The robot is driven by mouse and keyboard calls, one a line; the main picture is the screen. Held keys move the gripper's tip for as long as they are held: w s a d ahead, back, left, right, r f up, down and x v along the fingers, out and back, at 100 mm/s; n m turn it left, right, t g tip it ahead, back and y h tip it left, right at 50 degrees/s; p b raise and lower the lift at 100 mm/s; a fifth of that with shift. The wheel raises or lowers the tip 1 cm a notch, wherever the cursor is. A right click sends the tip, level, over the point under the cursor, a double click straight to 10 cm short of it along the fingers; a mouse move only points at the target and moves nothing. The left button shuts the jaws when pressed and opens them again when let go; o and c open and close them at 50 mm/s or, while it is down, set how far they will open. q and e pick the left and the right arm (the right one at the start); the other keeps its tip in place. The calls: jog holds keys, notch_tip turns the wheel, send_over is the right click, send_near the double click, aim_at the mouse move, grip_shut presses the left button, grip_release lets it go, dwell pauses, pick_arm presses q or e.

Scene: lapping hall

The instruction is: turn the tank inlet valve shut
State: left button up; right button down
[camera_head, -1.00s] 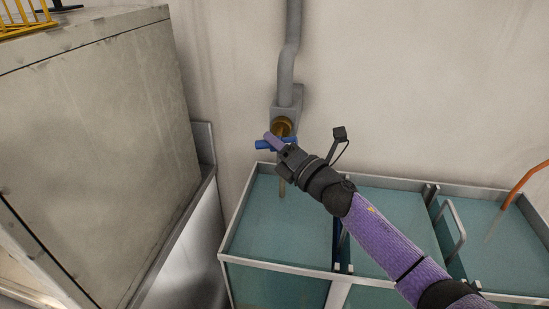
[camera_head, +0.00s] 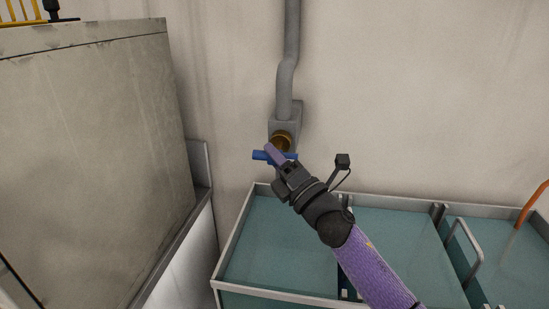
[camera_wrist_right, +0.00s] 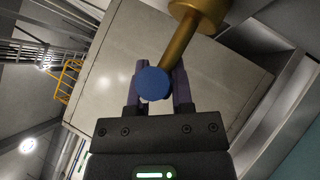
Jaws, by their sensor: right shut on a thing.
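The tank inlet valve has a brass body (camera_head: 282,141) on a grey wall box and a blue handle (camera_head: 261,155) lying roughly level across its front. The grey pipe (camera_head: 286,85) comes down the wall to it. My right gripper (camera_head: 272,153) is at the blue handle, shut on it. In the right wrist view the round blue end of the handle (camera_wrist_right: 153,83) sits between the two purple fingers, with the brass part (camera_wrist_right: 190,25) above and to the right. My left gripper is in neither view.
A large grey cabinet (camera_head: 90,150) fills the left. The wall right of the pipe is bare.

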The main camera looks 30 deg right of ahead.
jog(key=c, duration=0.5)
grip_release()
jog(key=v, duration=1)
jog(key=shift+f, duration=0.1)
